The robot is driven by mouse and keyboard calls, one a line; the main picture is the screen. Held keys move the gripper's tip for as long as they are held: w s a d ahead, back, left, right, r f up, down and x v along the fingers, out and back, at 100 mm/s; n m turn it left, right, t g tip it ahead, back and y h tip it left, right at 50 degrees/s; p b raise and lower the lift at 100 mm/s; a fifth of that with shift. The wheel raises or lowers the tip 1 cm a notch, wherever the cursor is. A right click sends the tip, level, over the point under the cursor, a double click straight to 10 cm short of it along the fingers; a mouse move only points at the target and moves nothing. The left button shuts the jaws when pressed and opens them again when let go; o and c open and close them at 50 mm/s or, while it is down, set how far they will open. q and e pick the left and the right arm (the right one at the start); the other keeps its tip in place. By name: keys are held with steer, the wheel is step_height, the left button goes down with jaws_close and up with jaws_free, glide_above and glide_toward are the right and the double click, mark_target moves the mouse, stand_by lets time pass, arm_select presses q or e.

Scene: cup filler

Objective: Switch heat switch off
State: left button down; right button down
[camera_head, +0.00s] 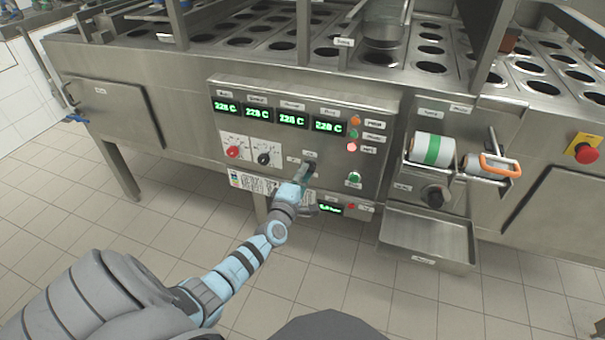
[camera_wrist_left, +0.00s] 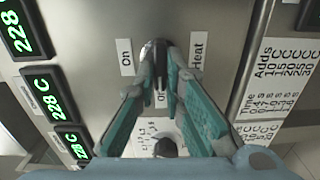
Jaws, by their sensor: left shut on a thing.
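The heat switch (camera_head: 311,163) is a small dark knob on the steel control panel (camera_head: 375,100). In the left wrist view the switch (camera_wrist_left: 154,47) sits between the labels "On" (camera_wrist_left: 125,57) and "Heat" (camera_wrist_left: 198,51), with an "Off" label (camera_wrist_left: 161,96) partly visible between my fingers. My left gripper (camera_head: 306,171) is at the panel, its fingertips (camera_wrist_left: 160,60) closed around the switch. The fingers hide part of the switch, so I cannot tell its setting. My right gripper is not in view.
Green displays (camera_head: 292,118) read about 228 C above the switch. A red knob (camera_head: 233,152) and a black knob (camera_head: 264,158) are to its left. Lamps (camera_head: 353,133) and a green button (camera_head: 354,178) are to its right. A steel tray (camera_head: 430,238) juts out at right.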

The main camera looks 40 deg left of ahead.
arm_select(q)
steer(key=shift+f, duration=0.1)
stand_by(0.3)
steer(key=c, duration=1.7)
jaws_free()
steer(key=v, duration=1.2)
